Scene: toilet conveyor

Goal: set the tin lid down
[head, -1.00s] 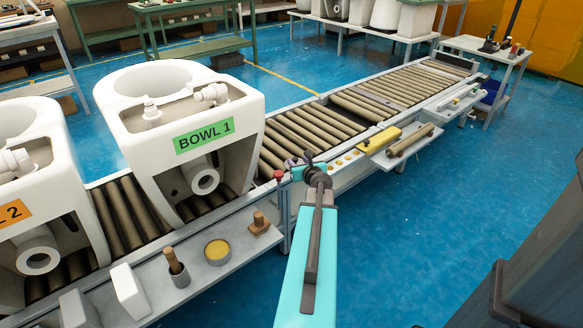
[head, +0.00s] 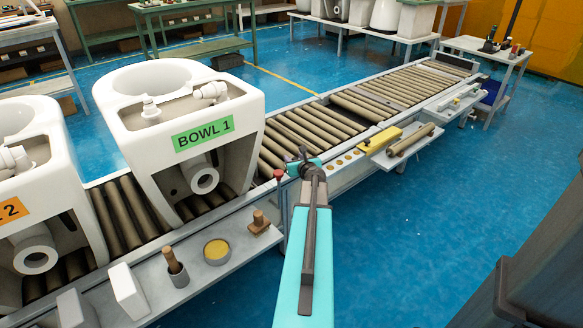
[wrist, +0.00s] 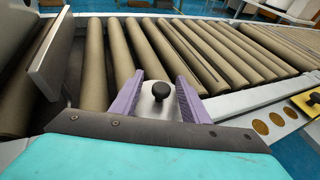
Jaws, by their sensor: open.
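My gripper (wrist: 158,92) is open, with its two purple fingers spread on either side of a black knob (wrist: 161,91). The knob stands upright on a pale grey surface at the side of the roller conveyor. That surface is mostly hidden by my gripper, so I cannot tell for sure that it is the tin lid. In the head view my gripper (head: 305,162) is at the conveyor's near edge, right of BOWL 1, and hides what is under it. A round tin (head: 217,251) with yellow contents stands uncovered on the side shelf.
BOWL 1 (head: 180,130) stands on the rollers, left of my gripper. A red knob (head: 279,174) rises close by. The shelf also holds a wooden stamp (head: 259,222) and a brush in a cup (head: 175,267). A yellow block (head: 379,140) lies farther right.

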